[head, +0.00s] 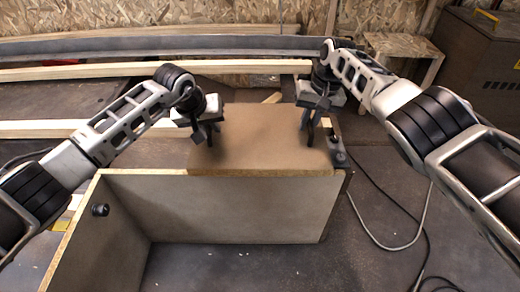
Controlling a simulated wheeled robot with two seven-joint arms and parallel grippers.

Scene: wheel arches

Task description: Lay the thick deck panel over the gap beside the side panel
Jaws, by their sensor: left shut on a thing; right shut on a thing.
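The deck panel (258,135) is a brown, flat board with a pale cut front edge. It lies roughly level behind the long upright board (225,208), its near edge lined up along that board's top edge at the right. I cannot tell whether it rests there or hangs just above. My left gripper (208,138) is shut on its left side, and my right gripper (311,128) is shut on its right side near the far corner. Which upright board is the side panel is not clear. The gap under the deck panel is hidden.
A shorter upright board (92,240) with a dark round fitting (100,210) joins at the left. Timber beams (150,70) lie across the back. A small wooden stool (403,48) and a grey cabinet (480,55) stand at back right. A cable (420,215) crosses the right floor.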

